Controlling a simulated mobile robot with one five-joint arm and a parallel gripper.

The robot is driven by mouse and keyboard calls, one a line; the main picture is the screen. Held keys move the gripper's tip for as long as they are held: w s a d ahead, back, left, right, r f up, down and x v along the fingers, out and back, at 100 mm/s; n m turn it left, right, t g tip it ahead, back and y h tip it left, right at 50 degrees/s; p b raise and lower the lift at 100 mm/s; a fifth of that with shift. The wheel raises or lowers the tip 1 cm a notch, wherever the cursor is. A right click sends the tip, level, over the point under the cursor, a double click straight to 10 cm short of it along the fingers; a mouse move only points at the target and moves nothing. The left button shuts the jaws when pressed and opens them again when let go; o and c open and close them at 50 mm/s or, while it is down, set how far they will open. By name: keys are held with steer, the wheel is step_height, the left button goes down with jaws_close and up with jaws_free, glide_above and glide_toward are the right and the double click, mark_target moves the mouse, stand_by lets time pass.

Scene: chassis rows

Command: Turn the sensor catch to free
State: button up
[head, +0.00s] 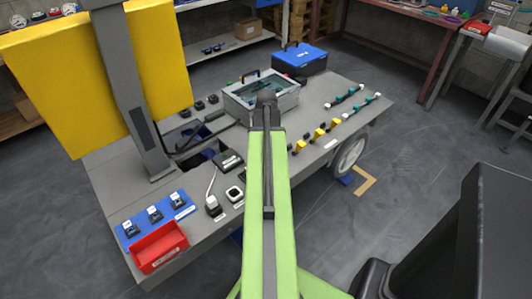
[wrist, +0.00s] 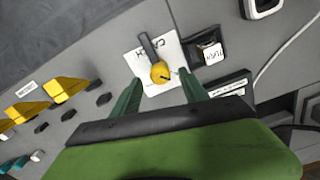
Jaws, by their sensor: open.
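In the wrist view, the catch has a round yellow hub (wrist: 160,73) and a dark grey lever (wrist: 147,46) pointing up and slightly left. It sits on a white plate (wrist: 172,48) with dark lettering, seen upside down and partly covered. My gripper (wrist: 160,77) is open, with one green finger on each side of the hub and a visible gap to each. Whether the fingertips are level with the hub in depth cannot be told. In the head view, my green arm covers the catch and my gripper cannot be made out.
Yellow connectors (wrist: 65,89) lie left of the catch in the wrist view; a white-topped switch (wrist: 210,53) and white cable (wrist: 283,42) lie right.

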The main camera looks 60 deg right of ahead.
step_height(320, 180, up, 14)
steer(key=p, duration=1.1)
steer(key=shift+f+p, duration=0.25)
steer(key=shift+p, duration=0.15)
steer(key=shift+w, duration=0.15)
steer(key=w+a+n, duration=0.6)
steer(key=w+a, duration=1.3)
steer(key=a, duration=0.3)
steer(key=w+a, duration=0.2)
steer(key=a, duration=2.6)
steer(key=shift+w+a, duration=0.2)
